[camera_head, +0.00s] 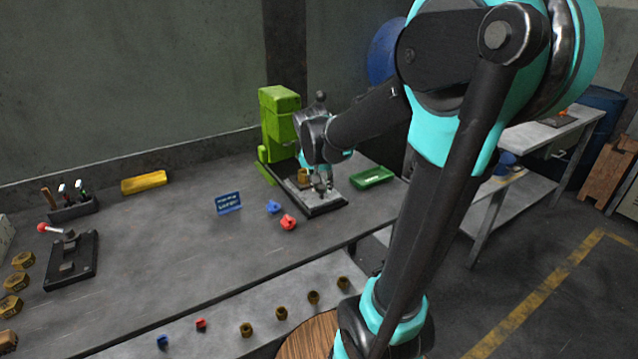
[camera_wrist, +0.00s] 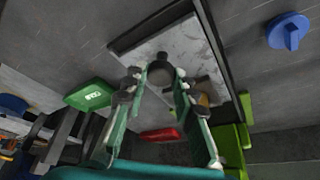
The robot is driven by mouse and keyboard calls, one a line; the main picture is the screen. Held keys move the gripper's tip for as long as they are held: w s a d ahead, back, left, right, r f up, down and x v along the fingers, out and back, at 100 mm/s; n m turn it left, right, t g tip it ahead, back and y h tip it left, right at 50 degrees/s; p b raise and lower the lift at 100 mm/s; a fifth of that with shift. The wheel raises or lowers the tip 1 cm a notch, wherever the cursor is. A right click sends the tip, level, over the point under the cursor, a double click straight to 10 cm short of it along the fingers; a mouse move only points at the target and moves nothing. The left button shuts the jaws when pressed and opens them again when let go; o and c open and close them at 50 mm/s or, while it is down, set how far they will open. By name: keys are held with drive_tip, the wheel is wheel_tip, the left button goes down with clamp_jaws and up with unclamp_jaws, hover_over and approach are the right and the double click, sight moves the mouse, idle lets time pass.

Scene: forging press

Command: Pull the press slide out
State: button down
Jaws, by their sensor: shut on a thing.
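The green press (camera_head: 280,112) stands at the back of the bench. Its slide, a pale grey plate (camera_head: 332,195) in a dark frame, lies in front of the press; the plate also shows in the wrist view (camera_wrist: 188,50). A brass nut (camera_head: 303,176) sits on the plate and is partly hidden in the wrist view (camera_wrist: 203,99). My gripper (camera_head: 322,186) is over the front part of the slide. In the wrist view, its fingers are shut on the dark round slide knob (camera_wrist: 160,74). The fingers partly cover the plate.
A green tray (camera_head: 372,177) is right of the slide. Several brass nuts (camera_head: 281,313) lie on the lower shelf. The bench's middle is clear.

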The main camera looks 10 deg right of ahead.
drive_tip(key=c, duration=1.2)
unclamp_jaws()
drive_tip(key=v, duration=1.2)
